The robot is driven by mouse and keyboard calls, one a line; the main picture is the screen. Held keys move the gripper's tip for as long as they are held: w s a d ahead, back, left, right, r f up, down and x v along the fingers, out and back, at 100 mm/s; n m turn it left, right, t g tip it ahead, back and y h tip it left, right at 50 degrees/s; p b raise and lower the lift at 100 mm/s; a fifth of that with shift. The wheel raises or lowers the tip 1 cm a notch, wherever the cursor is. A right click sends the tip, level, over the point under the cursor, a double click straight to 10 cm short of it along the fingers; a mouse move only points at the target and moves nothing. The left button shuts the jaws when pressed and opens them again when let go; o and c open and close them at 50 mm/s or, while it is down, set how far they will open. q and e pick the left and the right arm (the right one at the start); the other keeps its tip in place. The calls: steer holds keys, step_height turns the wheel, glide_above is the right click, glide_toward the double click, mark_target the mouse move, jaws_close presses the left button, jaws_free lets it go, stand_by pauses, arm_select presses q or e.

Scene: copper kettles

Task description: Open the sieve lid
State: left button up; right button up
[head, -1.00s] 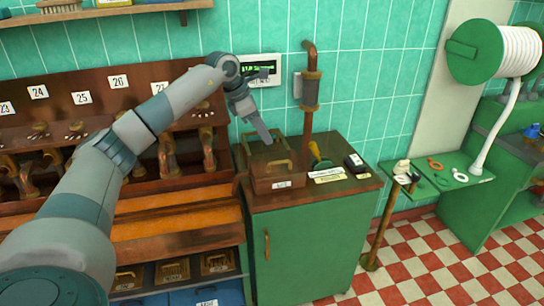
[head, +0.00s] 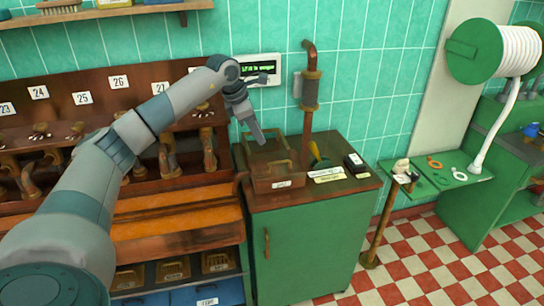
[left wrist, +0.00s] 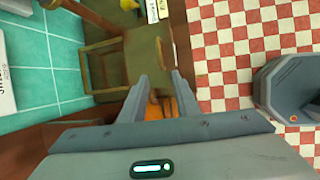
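The sieve is a brown wooden box (head: 272,184) with brass handles, standing at the left of the green cabinet's top. One brass handle (head: 283,163) shows at its front and another at its back left. I cannot tell clearly whether its lid is raised. My left gripper (head: 260,139) points down just over the back of the box and hides part of it. In the left wrist view its two fingers (left wrist: 160,78) are apart with nothing held between them. A brass handle-like frame (left wrist: 86,70) shows to their left there. My right gripper is out of view.
A copper pipe (head: 308,115) rises behind the box. Labels, a yellow-handled tool and a small dark box (head: 355,162) lie to its right. A wooden rack with numbered taps stands left, and a lit display (head: 260,70) hangs on the wall.

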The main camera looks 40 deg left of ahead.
mark_target(272, 164)
arm_select(q)
steer(key=p+x, duration=0.4)
steer(key=x, duration=0.8)
steer(key=shift+w+f, duration=0.1)
steer(key=shift+f, duration=0.1)
steer(key=shift+w+d+f, duration=0.1)
steer(key=shift+w+f, duration=0.15)
steer(key=shift+f, duration=0.4)
jaws_close()
